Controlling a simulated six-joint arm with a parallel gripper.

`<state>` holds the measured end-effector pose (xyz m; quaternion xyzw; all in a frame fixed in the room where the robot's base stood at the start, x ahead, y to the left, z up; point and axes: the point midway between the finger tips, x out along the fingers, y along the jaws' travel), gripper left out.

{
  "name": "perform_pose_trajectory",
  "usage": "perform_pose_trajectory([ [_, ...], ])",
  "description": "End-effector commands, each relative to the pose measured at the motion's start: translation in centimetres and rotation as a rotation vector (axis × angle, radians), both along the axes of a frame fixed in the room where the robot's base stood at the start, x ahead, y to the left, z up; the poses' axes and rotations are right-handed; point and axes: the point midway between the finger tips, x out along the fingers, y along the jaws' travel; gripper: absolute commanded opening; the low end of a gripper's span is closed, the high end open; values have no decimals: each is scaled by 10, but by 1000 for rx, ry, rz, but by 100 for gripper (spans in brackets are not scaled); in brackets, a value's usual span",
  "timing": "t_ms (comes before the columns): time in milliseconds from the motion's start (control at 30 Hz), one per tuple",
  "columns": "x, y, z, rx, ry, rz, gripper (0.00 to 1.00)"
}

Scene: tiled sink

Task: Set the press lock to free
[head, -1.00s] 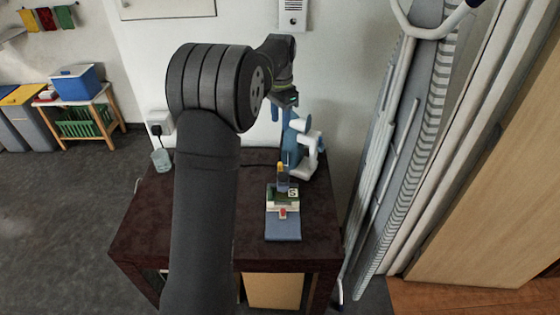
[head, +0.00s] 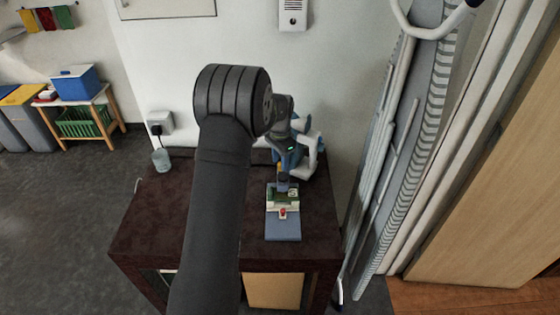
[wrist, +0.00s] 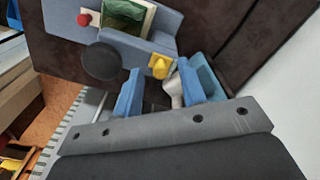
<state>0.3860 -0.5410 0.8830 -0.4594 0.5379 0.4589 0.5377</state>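The press stands on the dark table, with a blue-grey base (head: 283,232), a green block (head: 291,193) and a small red knob (head: 282,212). A yellow piece (head: 281,168) sits upright behind the block. In the wrist view I see the yellow piece (wrist: 160,66), a round black part (wrist: 102,61), the red knob (wrist: 84,19) and the green block (wrist: 125,17). My gripper (wrist: 157,82) has its two blue fingers apart, with the yellow piece just beyond the gap. A pale grey part (wrist: 174,91) shows beside the right finger; contact is unclear. I cannot tell which part is the lock.
The table (head: 195,225) is clear left of the press, apart from a glass (head: 161,160) at the far left. A folded ironing board (head: 425,110) leans at the right.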

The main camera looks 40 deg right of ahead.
Motion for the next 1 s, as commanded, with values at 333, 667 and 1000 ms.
perform_pose_trajectory([
  [333,0,0,-7,-1,-1,0,37],
  [667,0,0,-6,0,0,0,0],
  [1000,-17,-18,-6,0,0,-1,0],
])
